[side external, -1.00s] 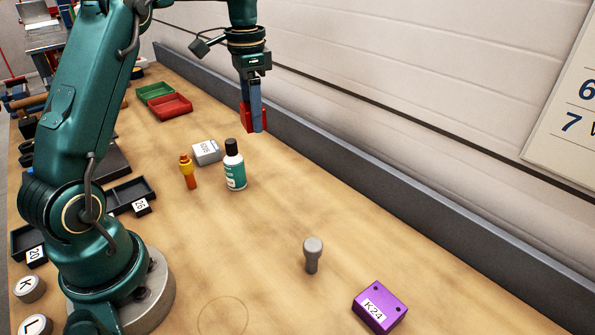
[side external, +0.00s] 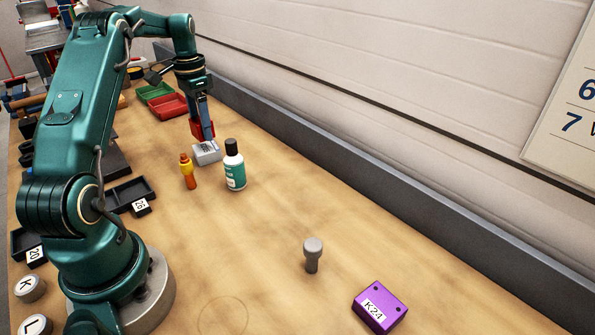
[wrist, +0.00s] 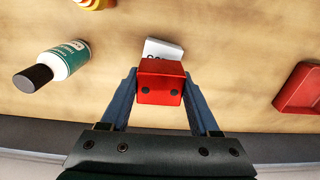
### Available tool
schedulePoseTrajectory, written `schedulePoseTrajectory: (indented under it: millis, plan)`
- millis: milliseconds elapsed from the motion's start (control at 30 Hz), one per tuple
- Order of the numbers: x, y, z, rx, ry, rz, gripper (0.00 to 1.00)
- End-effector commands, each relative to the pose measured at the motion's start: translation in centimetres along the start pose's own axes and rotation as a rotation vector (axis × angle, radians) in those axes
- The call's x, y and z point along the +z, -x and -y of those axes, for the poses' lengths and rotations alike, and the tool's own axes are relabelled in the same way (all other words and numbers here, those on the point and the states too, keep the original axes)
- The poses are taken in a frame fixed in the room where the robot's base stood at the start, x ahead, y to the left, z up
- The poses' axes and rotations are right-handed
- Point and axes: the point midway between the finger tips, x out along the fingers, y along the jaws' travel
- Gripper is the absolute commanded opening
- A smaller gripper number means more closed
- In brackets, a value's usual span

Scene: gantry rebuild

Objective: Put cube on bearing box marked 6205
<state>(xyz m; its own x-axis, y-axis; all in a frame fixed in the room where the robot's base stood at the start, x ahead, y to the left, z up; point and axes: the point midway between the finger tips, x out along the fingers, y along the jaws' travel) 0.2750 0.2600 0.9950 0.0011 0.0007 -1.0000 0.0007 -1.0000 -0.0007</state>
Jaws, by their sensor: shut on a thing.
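My gripper (side external: 202,118) is shut on a red cube (side external: 196,129), and in the wrist view the red cube (wrist: 161,82) sits between the two blue fingers. The white bearing box (side external: 206,153) lies on the bench, with its printed label partly readable. In the side view the cube appears just above and behind the box. In the wrist view the cube covers part of the white box (wrist: 163,48); whether they touch I cannot tell.
A teal bottle with a black cap (side external: 234,165) and an orange-yellow item (side external: 188,171) stand near the box. Red (side external: 170,107) and green (side external: 153,92) trays lie behind. A grey bolt-like part (side external: 312,254) and purple block (side external: 380,307) are at the front right.

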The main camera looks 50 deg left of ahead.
Motion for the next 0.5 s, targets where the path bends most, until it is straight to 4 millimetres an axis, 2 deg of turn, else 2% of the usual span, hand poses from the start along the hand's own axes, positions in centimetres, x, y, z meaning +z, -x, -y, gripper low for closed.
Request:
schedulePoseTrajectory:
  millis: [100, 200, 500]
  plan:
    - [0.1, -1.8, -0.1, 0.004, 0.0, 0.004, 0.0]
    - [0.0, -2.7, -0.1, 0.002, 0.0, 0.001, 0.0]
    - [0.0, -2.9, 0.0, 0.0, 0.0, 0.0, 0.0]
